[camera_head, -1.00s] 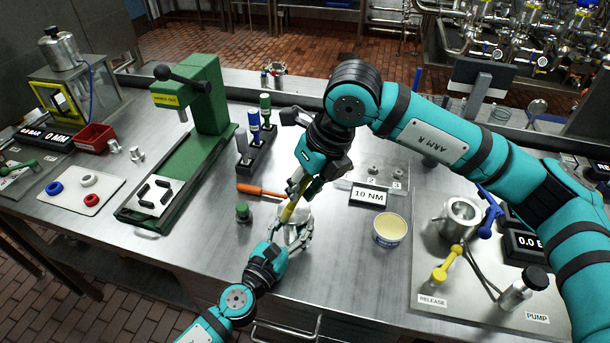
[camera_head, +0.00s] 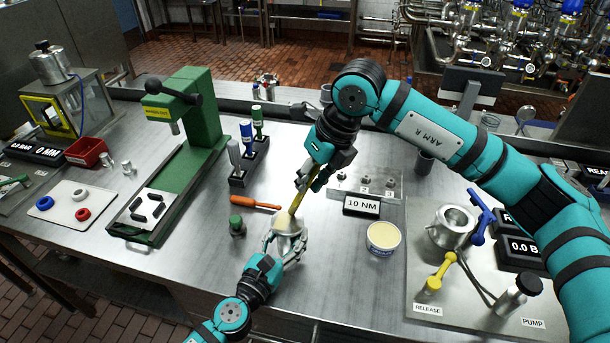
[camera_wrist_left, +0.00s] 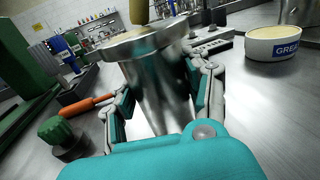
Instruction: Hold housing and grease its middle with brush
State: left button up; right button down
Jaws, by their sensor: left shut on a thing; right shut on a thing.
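The metal housing (camera_head: 287,224) is a silver, flared cup above the bench. My left gripper (camera_head: 287,248) is shut around its sides from below; in the left wrist view the fingers flank the housing (camera_wrist_left: 160,90), wide rim up and slightly tilted. My right gripper (camera_head: 314,172) is shut on the yellow brush (camera_head: 297,201), which slants down to the housing's mouth. In the left wrist view the brush (camera_wrist_left: 139,12) shows just over the rim; its contact with the inside is hidden. The grease tub (camera_head: 383,238) stands open to the right, with pale grease inside.
An orange screwdriver (camera_head: 255,202) and a green-capped part (camera_head: 237,226) lie left of the housing. The 10 NM display (camera_head: 361,206) stands behind right. A green press (camera_head: 190,140) is at left, a pump plate (camera_head: 420,285) at right. Bare bench lies between the tub and housing.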

jog(key=shift+s+a, duration=0.85)
jog(key=shift+s, duration=1.75)
jog(key=shift+w+d, duration=0.3)
jog(key=shift+w, duration=0.7)
jog(key=shift+w+d, duration=0.3)
jog(key=shift+w, duration=0.7)
jog(key=shift+w+d, duration=0.3)
jog(key=shift+w, duration=0.7)
notch_tip(320, 180, up, 8)
jog(key=shift+w, duration=0.15)
jog(key=shift+d, duration=0.1)
jog(key=shift+d+f, duration=0.1)
jog(key=shift+d, duration=0.15)
